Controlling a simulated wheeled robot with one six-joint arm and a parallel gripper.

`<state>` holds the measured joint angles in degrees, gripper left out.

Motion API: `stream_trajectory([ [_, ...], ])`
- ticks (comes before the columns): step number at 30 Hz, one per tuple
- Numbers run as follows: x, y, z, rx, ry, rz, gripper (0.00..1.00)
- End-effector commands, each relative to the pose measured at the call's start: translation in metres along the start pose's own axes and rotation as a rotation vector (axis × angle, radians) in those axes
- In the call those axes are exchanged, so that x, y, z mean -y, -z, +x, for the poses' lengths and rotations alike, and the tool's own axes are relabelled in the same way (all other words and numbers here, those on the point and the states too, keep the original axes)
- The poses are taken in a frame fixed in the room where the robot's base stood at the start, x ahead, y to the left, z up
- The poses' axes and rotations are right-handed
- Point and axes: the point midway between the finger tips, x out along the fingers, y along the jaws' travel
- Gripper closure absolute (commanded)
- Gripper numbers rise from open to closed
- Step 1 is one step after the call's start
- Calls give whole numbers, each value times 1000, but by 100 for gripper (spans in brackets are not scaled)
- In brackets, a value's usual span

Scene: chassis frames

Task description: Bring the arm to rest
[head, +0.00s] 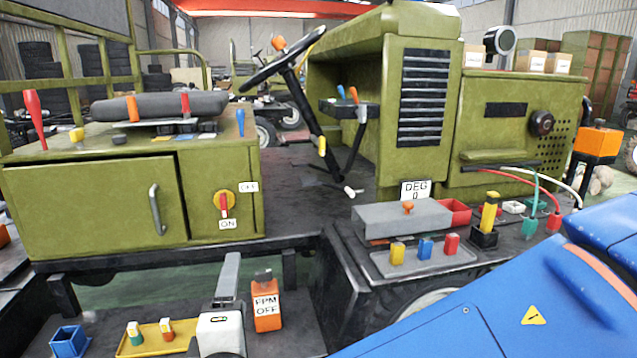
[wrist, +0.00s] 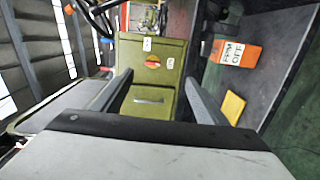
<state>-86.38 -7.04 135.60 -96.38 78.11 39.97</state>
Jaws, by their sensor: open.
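My gripper (wrist: 158,80) is open in the wrist view, with nothing between its two grey fingers. The fingers point toward the green cabinet (wrist: 144,75) with a silver handle and a red-and-yellow rotary switch. In the head view my gripper (head: 228,266) shows at the bottom centre, in front of and below the cabinet (head: 95,205). Its fingers overlap there, and its white body covers part of the lower shelf. My blue arm fills the lower right of the head view.
An orange FPM OFF box (head: 267,303) stands just right of my gripper. A yellow tray (head: 140,348) with small blocks and a blue bin (head: 69,341) are to its left. A grey tray (head: 430,262) with coloured blocks lies near my arm. A steering wheel (head: 283,60) is farther back.

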Motion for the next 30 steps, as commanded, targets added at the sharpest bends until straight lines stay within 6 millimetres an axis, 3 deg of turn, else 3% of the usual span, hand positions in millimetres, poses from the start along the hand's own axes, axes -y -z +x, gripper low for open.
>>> stream_trajectory([
  [11,11,-72,31,165,103,23,33],
  [20,33,-181,51,406,276,97,33],
  [30,66,-293,34,658,484,251,33],
])
